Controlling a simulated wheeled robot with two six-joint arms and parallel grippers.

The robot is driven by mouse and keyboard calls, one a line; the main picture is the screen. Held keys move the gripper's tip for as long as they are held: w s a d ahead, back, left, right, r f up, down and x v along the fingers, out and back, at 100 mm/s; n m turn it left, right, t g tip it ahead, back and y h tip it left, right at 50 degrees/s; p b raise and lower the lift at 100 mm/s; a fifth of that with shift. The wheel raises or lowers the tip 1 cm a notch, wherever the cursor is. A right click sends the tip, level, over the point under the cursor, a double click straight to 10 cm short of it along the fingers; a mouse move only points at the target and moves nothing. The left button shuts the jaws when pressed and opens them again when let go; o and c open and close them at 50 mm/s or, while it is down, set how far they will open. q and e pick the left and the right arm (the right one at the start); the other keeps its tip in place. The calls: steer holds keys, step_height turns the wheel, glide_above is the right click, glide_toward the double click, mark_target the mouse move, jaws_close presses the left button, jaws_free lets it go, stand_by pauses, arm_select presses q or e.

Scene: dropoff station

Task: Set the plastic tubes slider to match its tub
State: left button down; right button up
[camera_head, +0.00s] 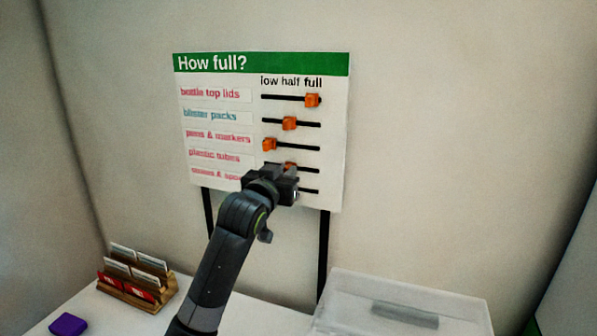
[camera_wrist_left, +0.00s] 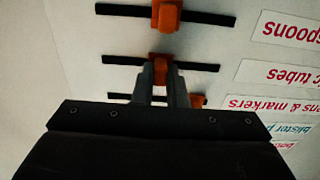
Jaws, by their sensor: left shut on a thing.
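In the left wrist view, which shows the board upside down, the gripper's fingers (camera_wrist_left: 157,80) are shut on the plastic tubes slider (camera_wrist_left: 161,58). My right gripper is not in view.
Other orange knobs show: bottle top lids (camera_head: 312,100) at full, blister packs (camera_head: 289,123) at half, pens and markers (camera_head: 269,145) at low. The bottom-row knob (camera_wrist_left: 167,17) is near mid-track. A clear tub (camera_head: 345,285), a wooden card holder (camera_head: 133,287) and a purple block (camera_head: 68,324) are below.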

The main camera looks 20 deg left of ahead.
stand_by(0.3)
arm_select(q)
steer(key=c, duration=1.4)
jaws_free()
steer(key=shift+a, duration=0.1)
steer(key=shift+c, duration=0.2)
steer(key=s+b, duration=0.3)
steer(key=s, duration=1.4)
steer(key=shift+s+a, duration=0.2)
steer(key=shift+a, duration=0.05)
